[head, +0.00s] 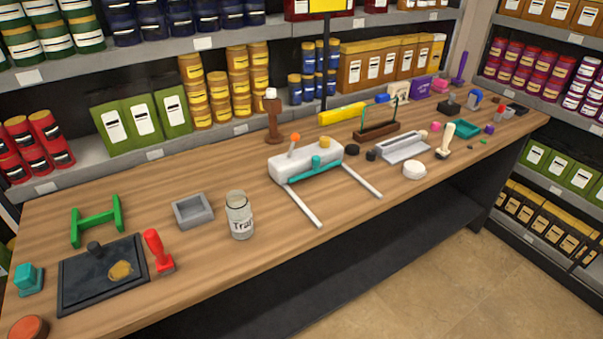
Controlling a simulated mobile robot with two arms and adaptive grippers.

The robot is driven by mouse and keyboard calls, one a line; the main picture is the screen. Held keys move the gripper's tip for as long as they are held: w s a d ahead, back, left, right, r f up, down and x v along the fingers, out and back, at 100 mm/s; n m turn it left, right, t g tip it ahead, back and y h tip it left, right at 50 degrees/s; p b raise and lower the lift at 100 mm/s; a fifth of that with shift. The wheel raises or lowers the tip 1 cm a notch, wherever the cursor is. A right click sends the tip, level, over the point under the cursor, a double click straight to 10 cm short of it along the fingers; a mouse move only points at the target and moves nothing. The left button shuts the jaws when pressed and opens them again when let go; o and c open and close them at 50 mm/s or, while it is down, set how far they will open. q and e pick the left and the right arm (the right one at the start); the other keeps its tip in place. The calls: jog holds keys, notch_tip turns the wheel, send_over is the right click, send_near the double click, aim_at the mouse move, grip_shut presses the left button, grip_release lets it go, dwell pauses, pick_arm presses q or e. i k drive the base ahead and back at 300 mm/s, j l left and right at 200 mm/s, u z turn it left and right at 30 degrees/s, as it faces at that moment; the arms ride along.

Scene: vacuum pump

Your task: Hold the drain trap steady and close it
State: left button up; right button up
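The drain trap (239,222) is a clear jar with a white label that seems to read "Trap". It stands upright on the wooden bench, left of the middle of the head view. Its top looks open, with a pale rim, but it is too small to be sure. A round white cap-like piece (414,170) lies on the bench to the right; I cannot tell if it belongs to the jar. Neither of my grippers shows in the head view.
A white pump-like body (306,163) with two pale bars stands right of the jar. A grey tray (193,211), red stamp-like tool (158,252) and dark board (90,285) lie left. Several small things crowd the far right. Bench in front of the jar is clear.

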aim_at(239, 209)
jog(key=i+l+u, duration=0.2)
jog(key=l, duration=0.15)
jog(key=i+l+u, duration=0.15)
jog(key=l, duration=0.2)
jog(key=i+l+u, duration=0.2)
jog(key=l, duration=0.2)
jog(key=i+l+u, duration=0.15)
jog(key=l, duration=0.25)
jog(key=i+l+u, duration=0.2)
jog(key=l, duration=0.2)
jog(key=l+u, duration=0.15)
jog(key=l, duration=0.3)
jog(key=i, duration=0.05)
